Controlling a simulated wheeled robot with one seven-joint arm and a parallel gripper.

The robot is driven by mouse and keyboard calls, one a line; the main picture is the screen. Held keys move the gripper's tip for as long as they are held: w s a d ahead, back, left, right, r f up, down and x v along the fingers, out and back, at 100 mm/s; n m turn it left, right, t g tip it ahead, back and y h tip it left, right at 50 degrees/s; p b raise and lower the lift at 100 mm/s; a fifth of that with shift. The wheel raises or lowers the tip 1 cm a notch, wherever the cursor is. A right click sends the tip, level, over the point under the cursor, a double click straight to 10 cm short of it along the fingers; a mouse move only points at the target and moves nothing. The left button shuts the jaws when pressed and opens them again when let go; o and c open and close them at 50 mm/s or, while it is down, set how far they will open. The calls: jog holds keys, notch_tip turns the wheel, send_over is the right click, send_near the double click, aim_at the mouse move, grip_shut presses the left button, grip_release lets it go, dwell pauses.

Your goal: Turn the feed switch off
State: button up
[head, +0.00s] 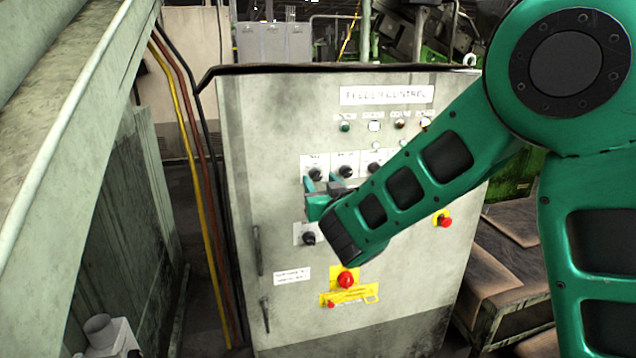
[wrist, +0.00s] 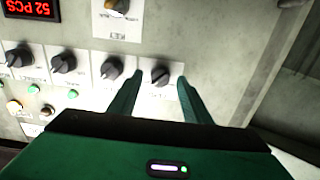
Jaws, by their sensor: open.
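A row of black rotary switches on white plates is on the front of the grey control cabinet (head: 275,130). Their small labels are too blurred to read, so I cannot tell by name which is the feed switch. In the wrist view, my gripper (wrist: 159,82) is open, its two green fingers on either side of the rightmost black switch (wrist: 160,74). I cannot tell whether they touch it. In the head view, my gripper (head: 322,188) is at the left end of the row, just below the leftmost switch (head: 315,173). My arm hides part of the panel.
Another black knob (head: 308,238) sits lower on the cabinet. A red button on a yellow plate (head: 345,280) and another red button (head: 444,221) are on the same face. Indicator lamps (head: 374,126) line the top. A red display (wrist: 28,8) shows in the wrist view.

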jog(key=shift+x, duration=0.8)
jog(key=shift+c, duration=0.2)
